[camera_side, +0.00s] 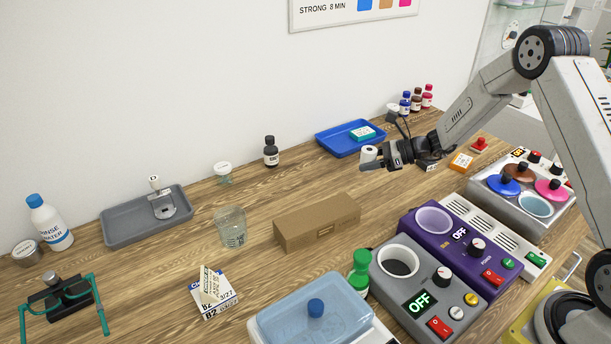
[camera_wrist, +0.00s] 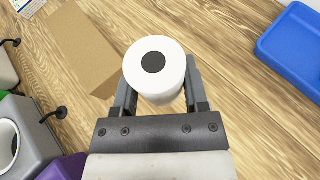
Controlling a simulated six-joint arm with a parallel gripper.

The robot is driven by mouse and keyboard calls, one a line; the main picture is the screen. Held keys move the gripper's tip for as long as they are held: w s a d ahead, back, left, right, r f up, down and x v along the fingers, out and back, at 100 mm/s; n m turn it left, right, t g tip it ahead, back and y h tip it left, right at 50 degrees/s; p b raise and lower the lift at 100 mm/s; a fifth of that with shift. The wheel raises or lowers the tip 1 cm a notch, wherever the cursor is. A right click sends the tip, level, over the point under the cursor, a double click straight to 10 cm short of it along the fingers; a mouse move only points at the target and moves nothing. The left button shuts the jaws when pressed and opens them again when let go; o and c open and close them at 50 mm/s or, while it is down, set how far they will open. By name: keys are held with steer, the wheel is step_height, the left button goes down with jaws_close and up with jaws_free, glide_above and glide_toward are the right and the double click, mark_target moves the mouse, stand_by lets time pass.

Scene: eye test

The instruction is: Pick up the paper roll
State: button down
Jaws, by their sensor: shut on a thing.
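The paper roll (camera_wrist: 172,60) is white with a dark round core. In the wrist view it sits between the two fingers of my gripper (camera_wrist: 158,88), which are shut on its sides. In the side view the roll (camera_side: 369,153) shows small and white at the tip of my gripper (camera_side: 371,163), near the middle of the picture. The gripper holds it above the wooden table, which shows beneath it in the wrist view. The far finger is partly hidden by the roll in the side view.
A blue tray (camera_side: 340,143) with a teal-and-white box (camera_side: 362,133) lies behind the gripper. A cardboard box (camera_side: 318,222) and a purple device (camera_side: 430,245) stand nearer the camera. A glass beaker (camera_side: 231,228) and a dark bottle (camera_side: 271,152) stand left. Bare table lies between them.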

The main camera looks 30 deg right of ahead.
steer(key=s+a+r, duration=0.1)
steer(key=s+r, duration=0.3)
steer(key=s, duration=0.5)
steer(key=shift+s+r, duration=0.15)
steer(key=shift+a, duration=0.1)
stand_by(0.9)
